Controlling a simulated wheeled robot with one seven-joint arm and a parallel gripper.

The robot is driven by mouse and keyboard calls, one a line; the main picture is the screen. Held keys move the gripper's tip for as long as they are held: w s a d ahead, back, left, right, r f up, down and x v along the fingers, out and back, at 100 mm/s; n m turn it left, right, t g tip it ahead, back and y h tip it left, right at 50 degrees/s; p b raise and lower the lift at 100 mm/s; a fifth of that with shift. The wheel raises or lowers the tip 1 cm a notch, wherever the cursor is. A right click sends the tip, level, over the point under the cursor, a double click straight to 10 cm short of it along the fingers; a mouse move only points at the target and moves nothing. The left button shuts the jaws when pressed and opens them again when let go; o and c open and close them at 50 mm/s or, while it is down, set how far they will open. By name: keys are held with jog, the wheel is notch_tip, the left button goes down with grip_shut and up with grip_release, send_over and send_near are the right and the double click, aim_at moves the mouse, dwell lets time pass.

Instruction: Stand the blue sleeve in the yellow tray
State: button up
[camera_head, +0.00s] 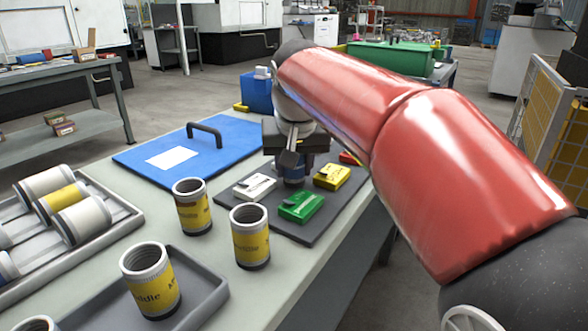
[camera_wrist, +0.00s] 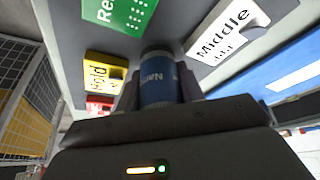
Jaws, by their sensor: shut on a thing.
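My gripper (camera_wrist: 158,95) is shut on a blue sleeve (camera_wrist: 157,78) with pale lettering. In the head view the sleeve (camera_head: 292,173) shows only in part below my gripper (camera_head: 293,158), just over a dark grey board (camera_head: 300,229). I cannot tell whether it touches the board. A small yellow piece (camera_head: 332,177) lies on the board to the right of the sleeve; in the wrist view it (camera_wrist: 104,71) is left of the sleeve and lettered. I cannot tell whether this is the yellow tray; no other yellow tray is clear.
Green (camera_head: 301,207), white (camera_head: 254,186) and red (camera_head: 350,158) pieces also lie on the board. Two yellow-labelled sleeves (camera_head: 192,206) (camera_head: 250,236) stand left of it. A grey tray (camera_head: 205,300) holds another; a rack (camera_head: 125,224) holds lying sleeves. A blue panel (camera_head: 225,152) lies behind.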

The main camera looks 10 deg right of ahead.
jog(key=shift+f, duration=0.2)
jog(key=shift+f, duration=0.15)
jog(key=o, duration=0.9)
